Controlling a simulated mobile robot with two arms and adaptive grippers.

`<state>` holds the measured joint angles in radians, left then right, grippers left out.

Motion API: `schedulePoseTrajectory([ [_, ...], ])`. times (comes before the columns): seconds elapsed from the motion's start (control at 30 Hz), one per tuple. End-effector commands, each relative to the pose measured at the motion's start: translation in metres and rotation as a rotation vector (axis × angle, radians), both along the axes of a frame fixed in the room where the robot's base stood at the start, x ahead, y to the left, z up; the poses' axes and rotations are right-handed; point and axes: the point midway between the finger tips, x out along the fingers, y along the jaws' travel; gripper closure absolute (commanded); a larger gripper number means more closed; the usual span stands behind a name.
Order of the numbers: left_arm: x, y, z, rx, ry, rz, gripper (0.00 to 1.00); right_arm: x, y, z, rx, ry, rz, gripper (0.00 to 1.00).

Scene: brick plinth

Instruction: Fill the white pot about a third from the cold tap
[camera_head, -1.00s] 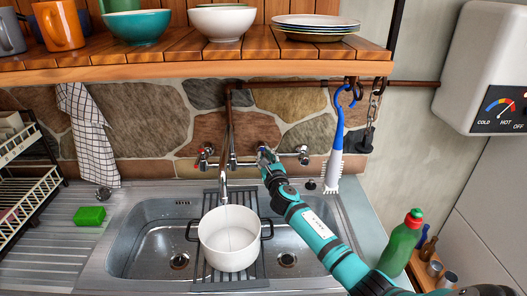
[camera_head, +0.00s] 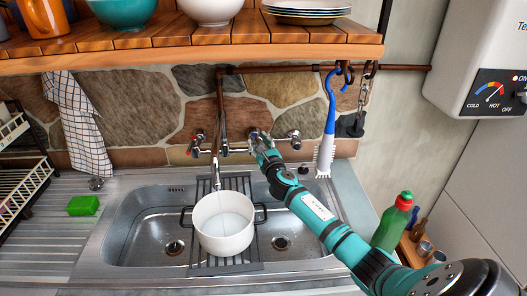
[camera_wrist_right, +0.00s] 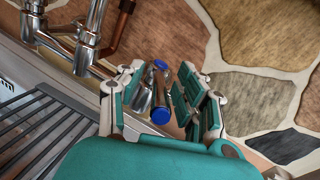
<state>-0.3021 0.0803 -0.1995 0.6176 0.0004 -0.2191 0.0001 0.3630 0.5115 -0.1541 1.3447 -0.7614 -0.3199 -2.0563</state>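The white pot (camera_head: 222,240) with dark handles stands upright on the rack across the middle of the sink, under the spout (camera_head: 214,172). A thin stream falls from the spout into the pot, and pale water covers its bottom; the exact depth is hard to judge. The cold tap (camera_wrist_right: 160,112), with blue ends, lies between the fingers of my right gripper (camera_wrist_right: 165,98). The fingers are apart, with a gap visible beside the tap handle. In the head view my right gripper (camera_head: 258,143) is at the right side of the mixer. My left gripper is not in view.
A red-marked tap (camera_head: 198,137) is left of the spout. A blue-white brush (camera_head: 327,140) hangs right of my gripper. A green bottle (camera_head: 392,222) stands at the right, a green sponge (camera_head: 83,206) at the left. A wooden shelf (camera_head: 180,58) with dishes overhangs the wall.

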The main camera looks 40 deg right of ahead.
Motion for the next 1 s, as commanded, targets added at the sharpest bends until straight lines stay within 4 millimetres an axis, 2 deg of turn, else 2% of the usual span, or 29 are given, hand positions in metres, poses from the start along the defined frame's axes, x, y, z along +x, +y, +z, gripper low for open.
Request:
schedulePoseTrajectory([
  [0.4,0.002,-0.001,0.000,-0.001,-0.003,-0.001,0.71,-0.077,0.023,-0.001,-0.001,0.002,0.005,0.64],
  [0.53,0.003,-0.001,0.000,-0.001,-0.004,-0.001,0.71,-0.096,0.029,-0.001,-0.001,0.002,0.003,0.64],
  [0.7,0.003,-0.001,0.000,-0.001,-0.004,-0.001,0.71,-0.107,0.032,0.000,0.001,-0.001,0.002,0.64],
  [1.0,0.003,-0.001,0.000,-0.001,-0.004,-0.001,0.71,-0.108,0.032,0.000,0.001,-0.001,0.002,0.64],
])
